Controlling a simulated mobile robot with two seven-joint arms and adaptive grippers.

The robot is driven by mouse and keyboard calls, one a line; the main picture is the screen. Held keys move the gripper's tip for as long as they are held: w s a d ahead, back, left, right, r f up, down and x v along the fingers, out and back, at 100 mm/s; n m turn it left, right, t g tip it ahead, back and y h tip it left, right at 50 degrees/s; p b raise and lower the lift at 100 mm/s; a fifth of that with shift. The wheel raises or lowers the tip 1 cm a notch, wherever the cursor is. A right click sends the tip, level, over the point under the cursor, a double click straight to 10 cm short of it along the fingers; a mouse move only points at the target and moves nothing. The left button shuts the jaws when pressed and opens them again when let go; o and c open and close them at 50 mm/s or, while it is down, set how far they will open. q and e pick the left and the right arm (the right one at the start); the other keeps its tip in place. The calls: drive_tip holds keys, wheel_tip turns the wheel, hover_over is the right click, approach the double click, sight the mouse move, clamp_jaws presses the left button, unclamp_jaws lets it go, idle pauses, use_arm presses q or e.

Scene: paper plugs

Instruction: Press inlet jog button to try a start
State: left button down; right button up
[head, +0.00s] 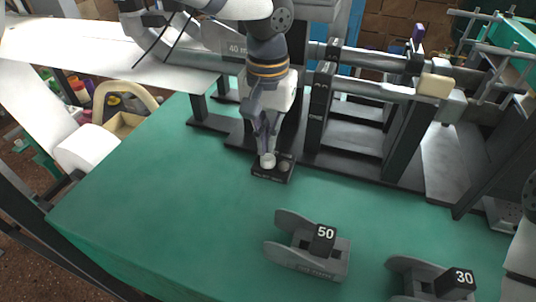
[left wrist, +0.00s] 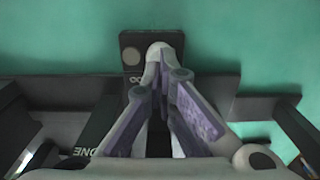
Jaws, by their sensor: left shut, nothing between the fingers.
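A small black button box (head: 273,177) lies on the green bench top at the foot of the dark machine frame. It has two round pale buttons side by side. The right button (head: 284,166) is uncovered and also shows in the left wrist view (left wrist: 131,56). My left gripper (head: 267,156) points down, shut and empty, with its tips right over the left button. In the left wrist view its fingertips (left wrist: 160,50) cover that spot, so I cannot tell whether they touch or press the button. My right gripper is not in view.
A grey holder marked 50 (head: 308,262) and another marked 30 (head: 432,289) stand on the green bench (head: 160,215). The machine's rails and black uprights (head: 318,110) rise just behind the box. A white paper web (head: 110,55) runs in from the left. The front left bench is clear.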

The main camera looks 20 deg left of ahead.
sight(267, 157)
use_arm(q)
drive_tip(key=shift+r, duration=0.1)
drive_tip(key=shift+f, duration=1.4)
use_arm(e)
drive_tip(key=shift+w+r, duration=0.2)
use_arm(q)
drive_tip(key=shift+f+p, duration=0.1)
drive_tip(key=shift+p, duration=0.2)
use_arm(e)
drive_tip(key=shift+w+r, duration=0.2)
use_arm(q)
drive_tip(key=shift+r+p, duration=0.35)
drive_tip(key=shift+r, duration=1.05)
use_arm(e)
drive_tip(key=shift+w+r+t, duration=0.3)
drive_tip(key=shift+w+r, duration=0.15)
use_arm(q)
wheel_tip(267, 157, up, 3)
drive_tip(key=shift+r+p, duration=0.1)
drive_tip(key=shift+p, duration=0.35)
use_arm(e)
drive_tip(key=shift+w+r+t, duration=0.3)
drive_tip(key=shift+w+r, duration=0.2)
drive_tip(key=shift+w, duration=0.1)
